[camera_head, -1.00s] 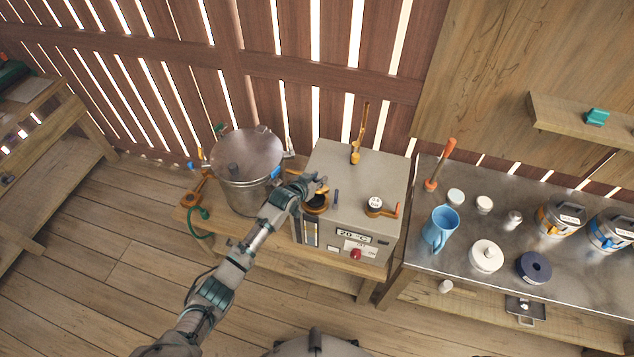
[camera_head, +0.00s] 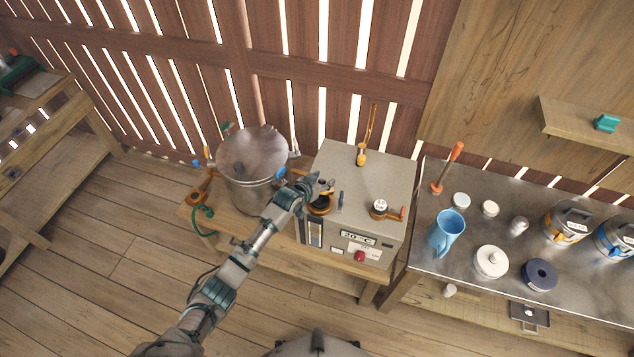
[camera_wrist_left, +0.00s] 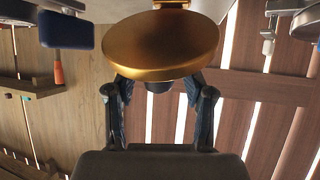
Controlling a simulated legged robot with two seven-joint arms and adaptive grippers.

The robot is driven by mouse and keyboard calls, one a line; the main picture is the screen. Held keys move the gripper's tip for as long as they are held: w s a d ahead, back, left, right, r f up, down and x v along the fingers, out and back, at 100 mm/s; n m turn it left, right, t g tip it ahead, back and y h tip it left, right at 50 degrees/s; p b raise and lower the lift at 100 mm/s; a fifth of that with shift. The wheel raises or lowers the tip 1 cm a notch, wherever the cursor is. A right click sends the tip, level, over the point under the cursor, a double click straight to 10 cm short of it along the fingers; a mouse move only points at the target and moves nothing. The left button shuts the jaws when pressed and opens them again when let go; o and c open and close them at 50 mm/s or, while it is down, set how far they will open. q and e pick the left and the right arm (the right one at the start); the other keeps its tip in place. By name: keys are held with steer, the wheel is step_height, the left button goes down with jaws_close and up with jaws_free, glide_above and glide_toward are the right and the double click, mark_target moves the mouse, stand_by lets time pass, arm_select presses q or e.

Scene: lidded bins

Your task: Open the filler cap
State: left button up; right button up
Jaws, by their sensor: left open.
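The filler cap (camera_head: 320,204) appears as an orange-gold round fitting with a dark centre, on the front left of the top of the grey box (camera_head: 385,175). My left gripper (camera_head: 323,187) is just above and behind it and partly covers it. In the left wrist view a gold disc (camera_wrist_left: 165,45), apparently part of the cap, is close to the open fingers (camera_wrist_left: 158,88). The disc overlaps the fingertips in the picture; whether they touch it I cannot tell. My right gripper does not show.
A blue jug (camera_head: 445,232) and several containers stand on the metal table at right.

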arm_select(q)
steer(key=v, duration=1.1)
steer(key=shift+a, duration=0.15)
